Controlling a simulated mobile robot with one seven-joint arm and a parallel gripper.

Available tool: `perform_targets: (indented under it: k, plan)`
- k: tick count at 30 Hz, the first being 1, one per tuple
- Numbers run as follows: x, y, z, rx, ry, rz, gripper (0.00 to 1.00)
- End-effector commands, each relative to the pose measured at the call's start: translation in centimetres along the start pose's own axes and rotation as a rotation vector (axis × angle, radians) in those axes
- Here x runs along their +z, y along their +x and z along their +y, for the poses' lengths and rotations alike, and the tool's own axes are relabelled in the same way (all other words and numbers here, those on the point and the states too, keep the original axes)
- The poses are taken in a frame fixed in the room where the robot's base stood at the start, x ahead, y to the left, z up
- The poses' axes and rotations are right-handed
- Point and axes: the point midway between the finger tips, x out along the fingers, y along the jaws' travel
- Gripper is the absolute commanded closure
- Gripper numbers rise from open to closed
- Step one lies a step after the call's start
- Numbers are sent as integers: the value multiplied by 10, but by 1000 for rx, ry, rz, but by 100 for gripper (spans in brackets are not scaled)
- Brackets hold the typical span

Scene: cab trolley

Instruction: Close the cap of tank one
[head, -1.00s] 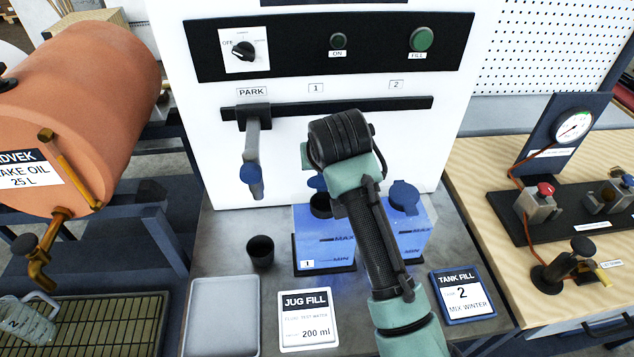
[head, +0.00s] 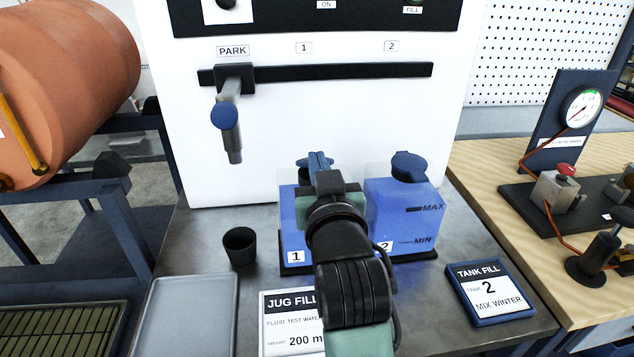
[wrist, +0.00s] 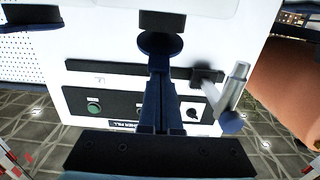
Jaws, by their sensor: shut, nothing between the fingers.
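Tank one (head: 294,225) is the left blue tank, labelled 1, on the bench in front of the white panel. Its blue cap (head: 305,161) shows in part at the top, behind my gripper (head: 328,182). The gripper hides the neck, so how far the cap is tilted is unclear. In the wrist view a round blue disc, apparently this cap (wrist: 160,43), lies at the fingertips of my gripper (wrist: 160,66). The fingers are shut together and empty. Whether they touch the cap cannot be told.
Tank two (head: 400,213) stands close on the right with its blue cap (head: 409,167) on top. The parked nozzle (head: 229,125) hangs from the rail (head: 340,72) at left. A black cup (head: 240,246), grey tray (head: 185,315) and sign cards (head: 490,290) occupy the bench.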

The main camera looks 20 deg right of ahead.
Motion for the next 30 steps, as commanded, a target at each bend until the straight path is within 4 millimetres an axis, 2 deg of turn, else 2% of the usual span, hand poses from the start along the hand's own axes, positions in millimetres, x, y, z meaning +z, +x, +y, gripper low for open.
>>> perform_targets:
  k: [1,12,30]
  plan:
    - [17,-1,-1,-2,1,33,100]
    - [34,-9,-1,-2,1,263,100]
    - [41,-11,-1,-2,1,261,100]
